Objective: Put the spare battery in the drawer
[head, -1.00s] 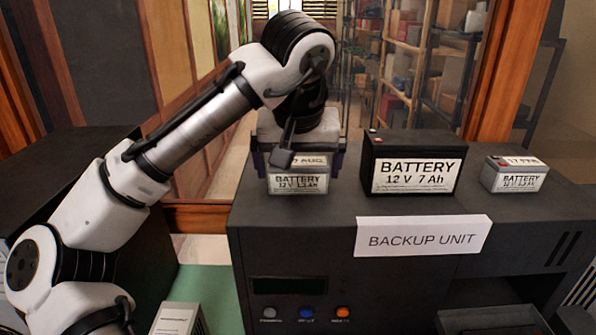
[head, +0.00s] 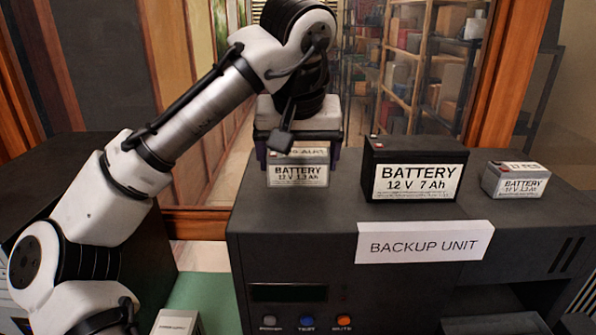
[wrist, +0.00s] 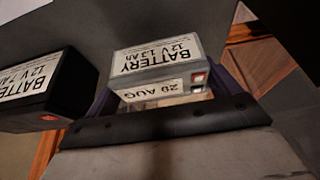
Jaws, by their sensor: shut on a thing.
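My gripper (head: 298,152) is shut on a small grey battery (head: 300,175) marked 12 V 1.3 Ah, and holds it just above the left part of the backup unit's top. In the wrist view the same battery (wrist: 155,60) sits between the fingers, with a 29 AUG label on its top. A similar small grey battery (head: 515,180) stands at the right of the top, with a different, hard-to-read date label. A larger black 12 V 7 Ah battery (head: 415,172) stands between them. The drawer (head: 490,325) shows partly at the lower right and appears open.
The dark backup unit (head: 300,225) carries a white sign (head: 424,242) on its front edge. A display and several buttons (head: 306,321) are on its front. A white box (head: 176,322) stands on a green surface at lower left. A window frame is behind the unit.

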